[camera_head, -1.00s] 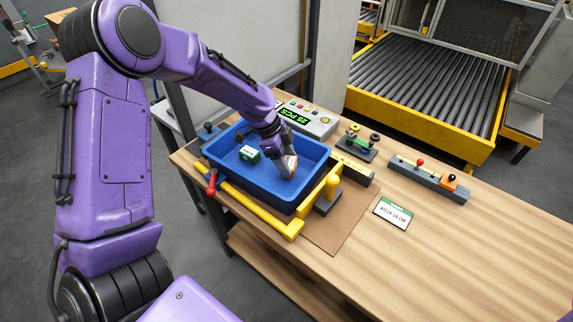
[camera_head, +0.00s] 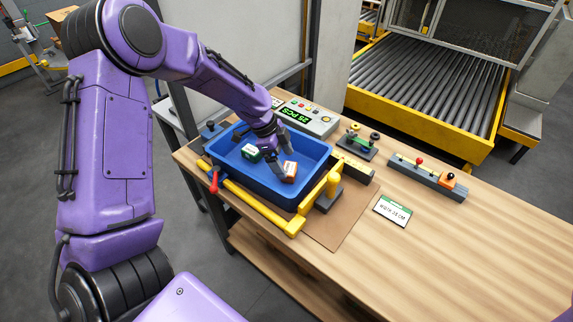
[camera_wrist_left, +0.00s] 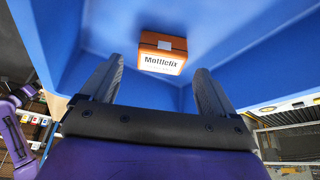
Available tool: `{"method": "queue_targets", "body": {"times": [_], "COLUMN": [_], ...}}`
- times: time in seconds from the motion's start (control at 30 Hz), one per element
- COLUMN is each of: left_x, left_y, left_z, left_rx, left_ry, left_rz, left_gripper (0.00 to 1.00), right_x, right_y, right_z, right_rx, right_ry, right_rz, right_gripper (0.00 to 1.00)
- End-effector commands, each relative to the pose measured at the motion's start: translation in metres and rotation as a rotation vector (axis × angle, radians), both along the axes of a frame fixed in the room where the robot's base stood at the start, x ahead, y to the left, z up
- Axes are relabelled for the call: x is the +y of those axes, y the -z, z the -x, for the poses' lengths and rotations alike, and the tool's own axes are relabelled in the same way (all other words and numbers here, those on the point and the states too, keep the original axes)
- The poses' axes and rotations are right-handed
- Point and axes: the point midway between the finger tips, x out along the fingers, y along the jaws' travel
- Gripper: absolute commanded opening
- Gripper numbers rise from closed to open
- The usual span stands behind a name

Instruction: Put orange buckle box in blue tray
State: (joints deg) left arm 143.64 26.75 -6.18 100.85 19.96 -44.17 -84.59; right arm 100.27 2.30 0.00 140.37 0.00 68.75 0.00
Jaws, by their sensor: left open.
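The orange buckle box (camera_head: 290,169), orange with a white label, sits inside the blue tray (camera_head: 312,150), toward its right side. In the left wrist view the box (camera_wrist_left: 163,53) lies just beyond and between my spread fingertips, and its label faces me. Whether a finger touches the box cannot be told. A green box (camera_head: 251,153) also sits in the tray, left of the gripper. My right gripper is not in view.
A yellow frame (camera_head: 262,215) with a red handle (camera_head: 214,181) borders the tray. A counter panel (camera_head: 305,118) stands behind it. A small fixture with knobs (camera_head: 361,142), a grey bar (camera_head: 428,176) and a label card (camera_head: 393,211) are to the right. The wooden table's right front is clear.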

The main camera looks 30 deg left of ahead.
Motion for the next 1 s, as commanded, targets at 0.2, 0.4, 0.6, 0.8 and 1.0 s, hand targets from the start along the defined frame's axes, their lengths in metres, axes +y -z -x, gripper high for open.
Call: {"method": "queue_targets", "body": {"times": [0.2, 0.4, 0.6, 0.8, 1.0], "left_x": [0.020, 0.031, 0.033, 0.033, 0.033], "left_y": [-0.053, -0.081, -0.085, -0.089, -0.125], "left_z": [0.007, 0.012, 0.013, 0.013, 0.013], "left_rx": [-0.005, -0.002, 0.001, 0.001, -0.001], "left_ry": [-0.001, -0.001, -0.002, -0.002, -0.001], "left_rz": [0.000, 0.000, 0.000, 0.000, 0.000], "left_gripper": [0.89, 0.89, 0.89, 0.89, 0.89], "right_x": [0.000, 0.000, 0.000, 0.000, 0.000], "right_y": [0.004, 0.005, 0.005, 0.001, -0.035], "right_z": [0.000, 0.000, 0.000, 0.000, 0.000], "right_rx": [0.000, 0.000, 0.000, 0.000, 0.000], "right_ry": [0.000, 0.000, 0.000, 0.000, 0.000], "right_rz": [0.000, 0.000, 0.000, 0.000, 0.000], "right_gripper": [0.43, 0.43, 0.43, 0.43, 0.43]}}
